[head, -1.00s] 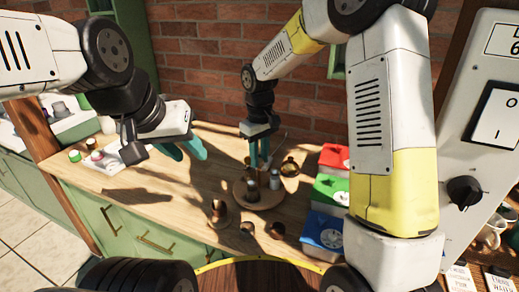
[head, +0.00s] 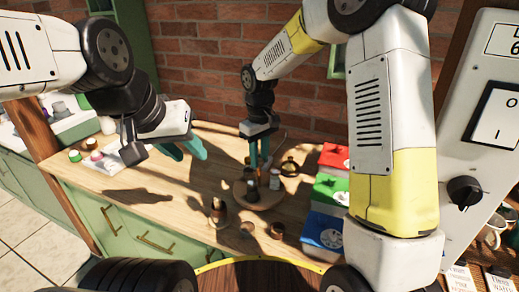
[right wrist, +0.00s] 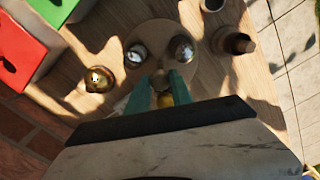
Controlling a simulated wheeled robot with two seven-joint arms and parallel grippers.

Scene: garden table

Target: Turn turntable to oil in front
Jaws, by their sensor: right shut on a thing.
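The turntable (head: 263,203) is a round wooden disc on the table, with small bottles or jars on it. In the right wrist view, the turntable (right wrist: 158,34) carries two round-topped containers, one on the left (right wrist: 135,55) and one on the right (right wrist: 183,50). My right gripper (head: 259,162) reaches down at the turntable's far side. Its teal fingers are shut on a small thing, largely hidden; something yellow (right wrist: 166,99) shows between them. I cannot tell which container holds oil. My left gripper (head: 184,150) is open and empty above the table, left of the turntable.
Red (head: 334,157), green (head: 331,188) and blue (head: 323,229) boxes stand right of the turntable. A brass-coloured pot (head: 290,168) is close beside it. Brown cups (head: 218,211) stand in front. A brick wall (head: 205,75) rises behind. The table's left part is mostly clear.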

